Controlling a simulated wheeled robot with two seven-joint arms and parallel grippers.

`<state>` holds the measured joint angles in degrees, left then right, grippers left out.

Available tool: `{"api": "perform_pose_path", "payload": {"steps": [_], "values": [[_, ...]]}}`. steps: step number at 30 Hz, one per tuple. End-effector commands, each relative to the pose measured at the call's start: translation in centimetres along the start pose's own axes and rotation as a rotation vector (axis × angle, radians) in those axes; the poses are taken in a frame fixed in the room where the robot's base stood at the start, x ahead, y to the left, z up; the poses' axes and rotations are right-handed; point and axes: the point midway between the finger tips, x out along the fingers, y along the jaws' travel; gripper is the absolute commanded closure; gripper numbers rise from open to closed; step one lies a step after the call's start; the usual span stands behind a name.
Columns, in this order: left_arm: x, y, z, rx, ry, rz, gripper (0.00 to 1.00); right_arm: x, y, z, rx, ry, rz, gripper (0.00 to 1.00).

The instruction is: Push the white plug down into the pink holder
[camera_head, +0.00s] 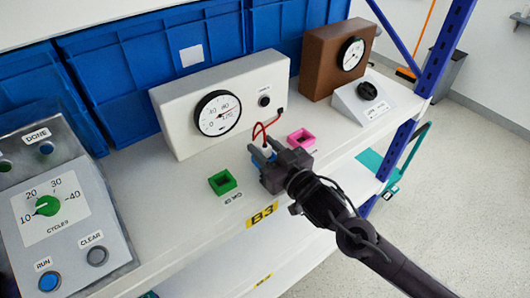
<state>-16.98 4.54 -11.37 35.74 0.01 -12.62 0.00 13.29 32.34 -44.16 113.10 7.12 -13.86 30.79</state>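The pink holder (301,138) is a small square open-topped block on the white shelf, and it looks empty. The white plug (267,149) shows at the tip of my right gripper (270,160), with a red cable rising from it. Blue parts show just beside and below the plug, probably a blue holder; whether the plug sits in it or above it is unclear. The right gripper is left of and in front of the pink holder. Its dark body hides much of the plug, so I cannot tell whether the fingers are closed on it. My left gripper is not in view.
A green holder (222,182) stands to the left. Behind are a white box with a gauge (217,114), a brown gauge box (330,60) and a grey knob box (364,103). A control panel (65,215) stands at the left. The shelf front is labelled B3 (262,214).

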Motion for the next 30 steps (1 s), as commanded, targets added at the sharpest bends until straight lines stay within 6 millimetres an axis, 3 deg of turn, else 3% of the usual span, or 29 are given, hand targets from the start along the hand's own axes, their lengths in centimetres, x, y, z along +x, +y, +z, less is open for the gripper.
{"api": "perform_pose_path", "payload": {"steps": [1,7,19,26,30], "values": [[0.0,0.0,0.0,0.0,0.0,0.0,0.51,0.0,0.0,0.0,0.0,0.0,0.0,0.73],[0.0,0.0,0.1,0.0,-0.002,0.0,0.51,0.0,0.0,0.0,0.0,0.0,0.0,0.99],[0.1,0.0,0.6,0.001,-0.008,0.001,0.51,0.0,0.1,-0.8,0.0,0.002,0.002,1.0],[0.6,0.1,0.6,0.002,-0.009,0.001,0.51,0.0,0.0,-4.2,-0.001,0.006,0.0,1.0],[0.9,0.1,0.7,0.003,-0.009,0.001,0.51,0.0,0.0,-7.7,-0.002,0.009,0.0,1.0]]}}
